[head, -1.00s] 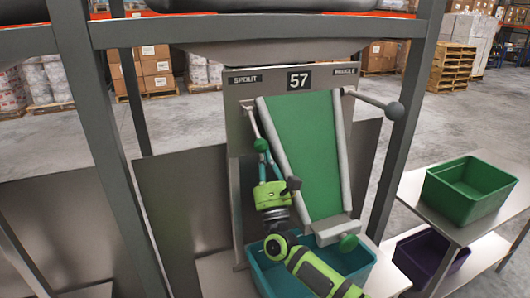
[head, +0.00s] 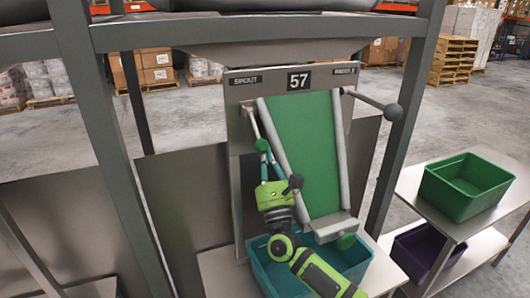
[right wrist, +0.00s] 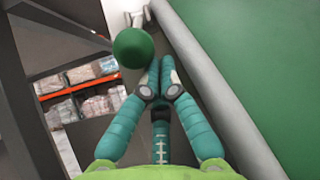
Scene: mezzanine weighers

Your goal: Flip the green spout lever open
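The spout lever is a thin metal rod (head: 253,122) hanging under the SPOUT label, ending in a green ball knob (head: 262,145). It points downward along the left side of the green chute. My right gripper (head: 264,163) is just below the knob. In the right wrist view the knob (right wrist: 133,47) lies left of the fingertips (right wrist: 160,66), very close to them. The teal fingers are together with nothing visible between them; whether they touch the knob I cannot tell. My left gripper is out of view.
A second lever with a grey ball (head: 393,111) sticks out at right. Frame posts (head: 105,150) flank the panel. A green bin (head: 468,186) stands on the right shelf.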

